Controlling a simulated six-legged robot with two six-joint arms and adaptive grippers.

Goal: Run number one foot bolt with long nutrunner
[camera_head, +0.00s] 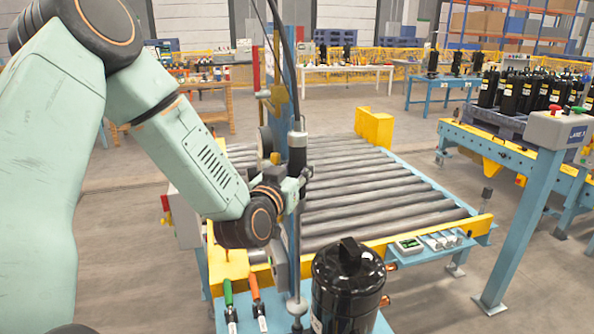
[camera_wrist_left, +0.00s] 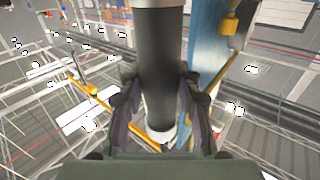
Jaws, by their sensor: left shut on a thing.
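The long nutrunner (camera_head: 297,152) hangs upright, with a dark body and a long thin shaft running down. My left gripper (camera_head: 300,182) is shut around its body. In the left wrist view the nutrunner's dark cylinder (camera_wrist_left: 161,65) stands between the fingers of my left gripper (camera_wrist_left: 160,100). A black compressor (camera_head: 346,285) stands at the bottom centre, just right of the shaft. The shaft's lower end is near the compressor's left foot, but I cannot tell whether it touches a bolt. The number one foot bolt is not clearly visible. My right gripper is out of view.
A roller conveyor (camera_head: 380,200) lies behind the compressor. Green-handled (camera_head: 229,300) and orange-handled (camera_head: 255,292) tools lie left of the shaft. A small tray (camera_head: 409,244) sits on the right ledge. A blue post with a control box (camera_head: 556,130) stands at right.

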